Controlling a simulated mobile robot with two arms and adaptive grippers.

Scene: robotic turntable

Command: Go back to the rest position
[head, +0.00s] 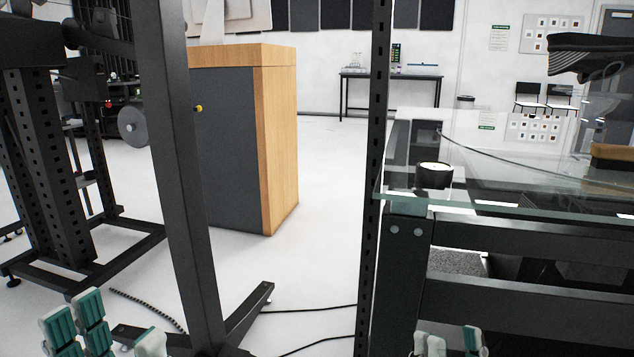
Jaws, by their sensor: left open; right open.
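My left gripper (112,338) shows at the bottom left edge of the head view, its teal-padded fingers spread apart with nothing between them. My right gripper (452,343) shows at the bottom edge, right of the middle, below the glass table's frame. Only its fingertips are in view; they are apart and hold nothing that I can see. The rest of both arms is out of view.
A dark metal post (182,170) with a splayed foot stands close in front of me. A glass-topped table (520,208) bearing a small dark cup (434,176) fills the right. A wooden cabinet (278,150) stands behind. Cables (310,308) lie on the floor.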

